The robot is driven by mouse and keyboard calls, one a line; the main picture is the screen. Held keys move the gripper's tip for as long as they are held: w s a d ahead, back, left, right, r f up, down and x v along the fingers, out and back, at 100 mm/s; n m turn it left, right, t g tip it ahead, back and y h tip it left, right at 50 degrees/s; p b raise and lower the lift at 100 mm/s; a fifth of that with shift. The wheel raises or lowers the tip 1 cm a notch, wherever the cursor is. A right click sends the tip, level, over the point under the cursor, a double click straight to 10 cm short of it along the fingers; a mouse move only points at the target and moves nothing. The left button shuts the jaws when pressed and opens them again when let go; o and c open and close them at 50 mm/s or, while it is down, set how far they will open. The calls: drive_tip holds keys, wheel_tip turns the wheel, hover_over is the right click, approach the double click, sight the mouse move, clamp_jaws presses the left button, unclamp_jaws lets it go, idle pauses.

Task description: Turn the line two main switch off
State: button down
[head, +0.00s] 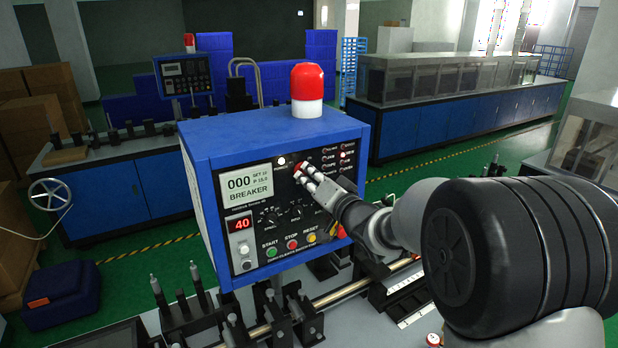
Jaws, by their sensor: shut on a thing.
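The blue control box (270,128) stands in the middle with a black front panel. Its display (248,190) reads "000" and "BREAKER". My gripper (302,172) is at the upper part of the panel, shut on a red rotary switch (299,166). The fingers cover part of the switch, so its exact angle and label are hard to read. A small white lamp (282,161) shows lit to the left of the switch. Start, stop and reset buttons (291,244) sit along the panel's lower edge.
A red and white beacon (306,90) stands on top of the box. A red "40" readout (241,223) is at the panel's lower left. Black posts and a metal rail (340,293) lie below the box. A second machine with another panel (186,76) stands behind left.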

drive_tip(key=n+b, duration=0.4)
drive_tip(key=shift+f, duration=0.15)
drive_tip(key=n+b, duration=0.4)
drive_tip(key=n, duration=0.1)
drive_tip(key=shift+n, duration=0.3)
drive_tip(key=n+b, duration=0.2)
drive_tip(key=n, duration=0.2)
drive_tip(key=shift+b, duration=0.4)
drive_tip(key=shift+n+b, duration=1)
drive_tip(key=shift+n, duration=1.2)
drive_tip(key=c, duration=1.7)
unclamp_jaws()
